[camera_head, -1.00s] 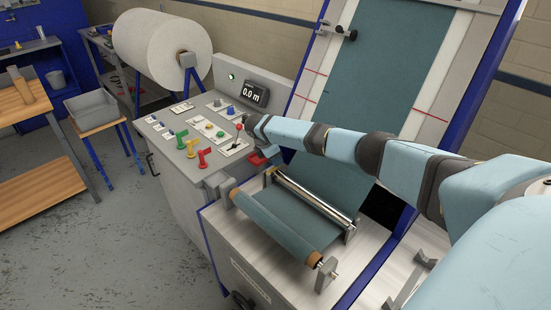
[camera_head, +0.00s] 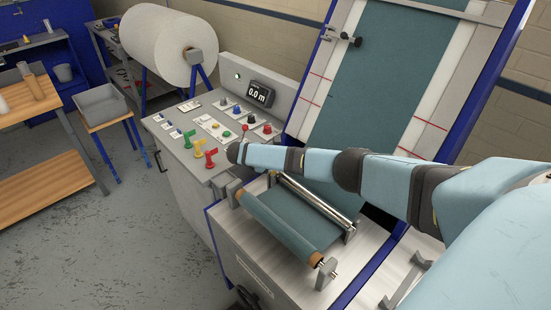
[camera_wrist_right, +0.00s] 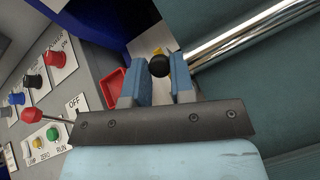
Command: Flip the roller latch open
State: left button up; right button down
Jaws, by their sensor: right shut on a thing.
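The roller latch shows in the right wrist view as a round black knob (camera_wrist_right: 158,66) beside a small yellow part (camera_wrist_right: 158,50), near the end of the chrome roller (camera_wrist_right: 245,32). My right gripper (camera_wrist_right: 160,80) has its two blue-grey fingers on either side of the knob and is shut on it. In the head view my right arm reaches in from the right, and its end lies over the panel side of the chrome roller (camera_head: 313,203). There the arm hides the latch and the fingers. My left gripper is not in view.
A red plastic part (camera_wrist_right: 116,88) sits close beside the left finger. The control panel (camera_head: 212,130) has several knobs, a red-topped lever (camera_wrist_right: 29,114) and red, yellow and green handles near my arm's end. A cloth-covered roller (camera_head: 280,228) lies in front of the chrome roller.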

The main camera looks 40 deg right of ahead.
jog(key=shift+a, duration=0.1)
dwell(0.4)
jog(key=c, duration=1)
grip_release()
jog(key=shift+a, duration=0.1)
jog(key=b+v, duration=0.1)
jog(key=v, duration=1.2)
jog(key=shift+a, duration=0.4)
jog(key=shift+c, duration=0.2)
